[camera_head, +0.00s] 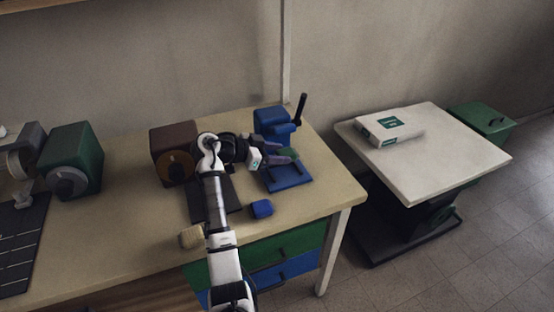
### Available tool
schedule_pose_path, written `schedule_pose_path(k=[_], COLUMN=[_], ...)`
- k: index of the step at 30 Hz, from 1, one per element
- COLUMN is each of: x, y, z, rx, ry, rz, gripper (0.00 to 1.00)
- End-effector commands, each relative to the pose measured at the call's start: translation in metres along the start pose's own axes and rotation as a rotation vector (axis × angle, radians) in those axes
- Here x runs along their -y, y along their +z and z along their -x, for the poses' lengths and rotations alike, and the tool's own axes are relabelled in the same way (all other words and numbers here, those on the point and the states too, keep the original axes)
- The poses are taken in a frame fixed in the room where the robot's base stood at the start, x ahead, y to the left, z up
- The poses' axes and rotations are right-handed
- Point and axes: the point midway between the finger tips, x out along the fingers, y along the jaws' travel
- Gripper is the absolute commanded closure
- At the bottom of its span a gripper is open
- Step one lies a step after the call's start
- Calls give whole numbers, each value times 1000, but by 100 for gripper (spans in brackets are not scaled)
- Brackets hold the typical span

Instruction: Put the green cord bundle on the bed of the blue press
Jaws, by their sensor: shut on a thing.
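The blue press (272,123) stands at the right end of the workbench, with a black lever rising at its right side. Its flat blue bed (287,177) lies in front of it. My gripper (287,157) is shut on the green cord bundle (290,152), which shows as a small dark green shape at the fingers. In the picture they overlap the press between its head and its bed. I cannot tell whether the bundle touches the bed. My arm and fingers hide part of the press and bundle.
A brown machine (172,150) and a green machine (72,160) stand to the left on the workbench (120,225). A blue block (261,209) and a tan bundle (191,237) lie near its front edge. A separate white-topped table (440,160) holds a box (389,128).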

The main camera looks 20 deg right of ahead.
Motion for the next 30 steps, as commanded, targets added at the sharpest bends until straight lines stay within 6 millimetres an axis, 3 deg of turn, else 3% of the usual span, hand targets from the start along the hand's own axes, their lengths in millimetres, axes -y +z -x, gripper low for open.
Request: schedule_pose_path(k=[9, 30], x=[0, -1], y=[30, 43], z=[-12, -18], rx=[0, 0], ry=[1, 0], rz=[3, 1], gripper=[79, 79])
